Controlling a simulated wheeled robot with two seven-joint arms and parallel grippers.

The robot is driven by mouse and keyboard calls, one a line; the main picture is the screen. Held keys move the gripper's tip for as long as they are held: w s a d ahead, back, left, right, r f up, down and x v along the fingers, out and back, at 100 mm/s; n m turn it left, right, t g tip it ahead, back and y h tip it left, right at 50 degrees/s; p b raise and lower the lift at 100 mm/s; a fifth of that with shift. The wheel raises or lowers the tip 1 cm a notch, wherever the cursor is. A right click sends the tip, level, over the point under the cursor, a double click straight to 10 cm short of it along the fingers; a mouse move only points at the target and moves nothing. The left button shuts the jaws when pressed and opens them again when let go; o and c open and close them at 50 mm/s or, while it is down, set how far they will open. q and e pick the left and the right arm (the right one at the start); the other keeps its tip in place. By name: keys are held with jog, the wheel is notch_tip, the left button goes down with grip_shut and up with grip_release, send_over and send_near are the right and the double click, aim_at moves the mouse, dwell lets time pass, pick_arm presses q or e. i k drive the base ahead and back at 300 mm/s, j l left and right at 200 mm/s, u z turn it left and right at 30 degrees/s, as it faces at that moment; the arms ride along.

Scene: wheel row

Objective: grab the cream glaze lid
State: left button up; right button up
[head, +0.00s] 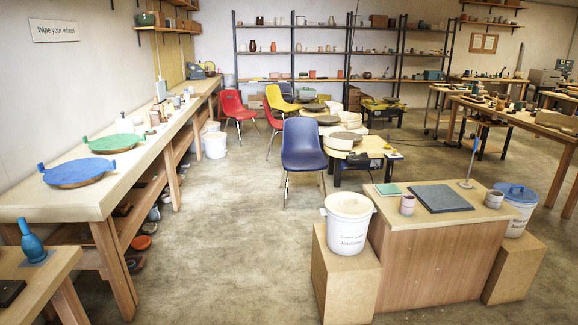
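A white bucket (346,240) with dark lettering, too small to read surely, stands on a wooden block at the left of the counter. Its round pale cream top (349,205) looks like a lid lying level on the bucket; I cannot tell its details. A second white bucket (515,218) stands on another block at the right of the counter, with a blue lid (516,193) on it. Neither of my grippers is in view, so nothing is seen touching either bucket.
A blue chair (303,150) stands behind. A long workbench (70,199) runs along the left. The floor (235,235) between is clear.

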aim_at(346, 204)
jog(key=i+z, duration=0.25)
jog(key=i, duration=0.45)
jog(key=i+j+z, duration=0.2)
jog(key=i, duration=0.55)
jog(key=i+l+u, duration=0.15)
jog(key=i, duration=0.3)
jog(key=i+l+u, duration=0.2)
jog(key=i, duration=0.25)
jog(key=i+l+u, duration=0.15)
jog(key=i, duration=0.3)
jog(key=l, duration=0.1)
